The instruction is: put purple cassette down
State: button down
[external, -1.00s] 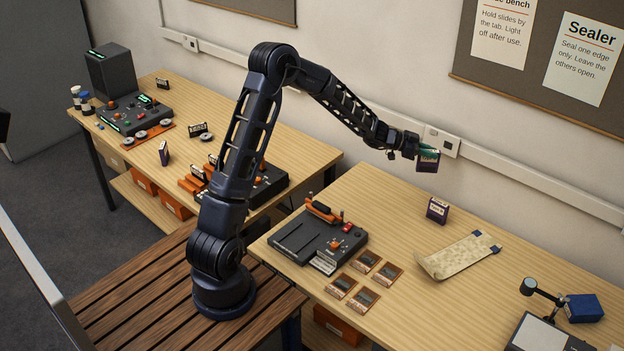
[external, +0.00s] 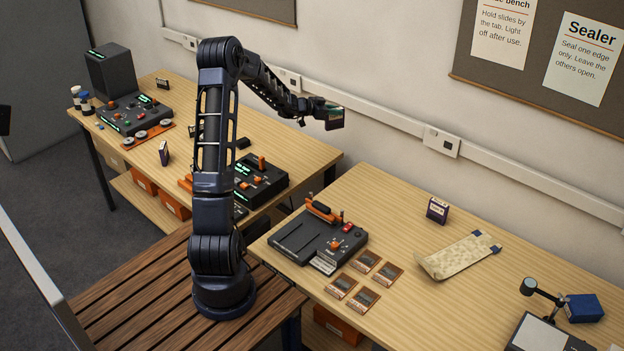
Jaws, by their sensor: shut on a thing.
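My gripper (external: 322,110) is shut on a small dark purple cassette (external: 334,122) with a pale label. It holds the cassette in the air, well above the far right corner of the left bench and in front of the wall. The fingertips are small here and partly hidden by the cassette. A similar dark purple cassette (external: 437,211) with a white label stands upright on the right bench (external: 400,200), apart from my gripper.
The left bench carries a deck with an orange lever (external: 262,180), a control panel (external: 130,115) and several small cassettes. The right bench holds a sealer-like machine (external: 318,238), slides (external: 362,280), a cloth strip (external: 458,256) and a blue box (external: 584,308). A gap separates the benches.

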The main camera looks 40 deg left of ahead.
jog(key=s+a+n+t+y, duration=0.1)
jog(key=s+a+n+y, duration=0.1)
jog(key=s+a, duration=0.85)
jog(key=s+a+n+y, duration=0.25)
jog(key=s+a, duration=0.35)
jog(key=a, duration=0.9)
jog(key=s+a+n+t+y, duration=0.1)
jog(key=s+a+y, duration=0.2)
jog(key=s+a, duration=0.75)
jog(key=shift+h, duration=0.25)
jog(key=w+a+f, duration=0.1)
jog(key=f, duration=0.5)
jog(key=w+a+f, duration=0.1)
jog(key=f, duration=0.6)
jog(key=w+f, duration=0.1)
jog(key=f, duration=0.6)
jog(key=shift+a, duration=0.4)
jog(key=shift+s+d+f, duration=0.1)
jog(key=shift+s+f, duration=0.05)
jog(key=shift+f, duration=0.2)
